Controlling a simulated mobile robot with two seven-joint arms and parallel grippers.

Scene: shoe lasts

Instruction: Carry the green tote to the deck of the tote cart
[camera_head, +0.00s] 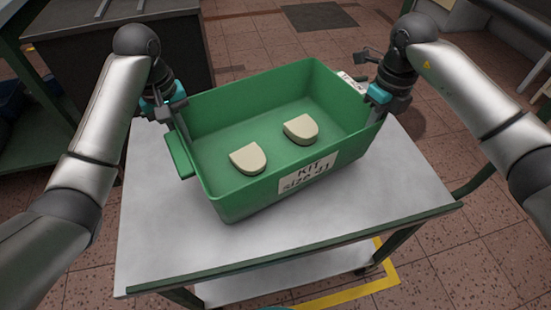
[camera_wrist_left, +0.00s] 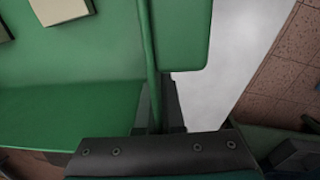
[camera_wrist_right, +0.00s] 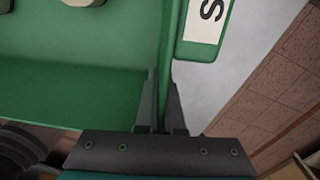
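The green tote (camera_head: 232,195) is upright over the grey top (camera_head: 160,215) of a green-framed cart; I cannot tell whether its base touches. Its front label reads KIT. Two cream shoe-last pieces (camera_head: 248,158) (camera_head: 301,129) lie inside it. My left gripper (camera_head: 178,122) has its fingers either side of the tote's left wall, and they look shut on it; this wall also shows in the left wrist view (camera_wrist_left: 149,50). My right gripper (camera_head: 381,108) looks shut on the right wall, seen in the right wrist view (camera_wrist_right: 172,50).
A dark cabinet (camera_head: 110,50) stands behind the cart at the left, with a green shelf frame (camera_head: 20,150) beside it. Yellow floor tape (camera_head: 365,287) runs under the cart's front right. Bare cart top lies in front of the tote. Open tiled floor is at the right.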

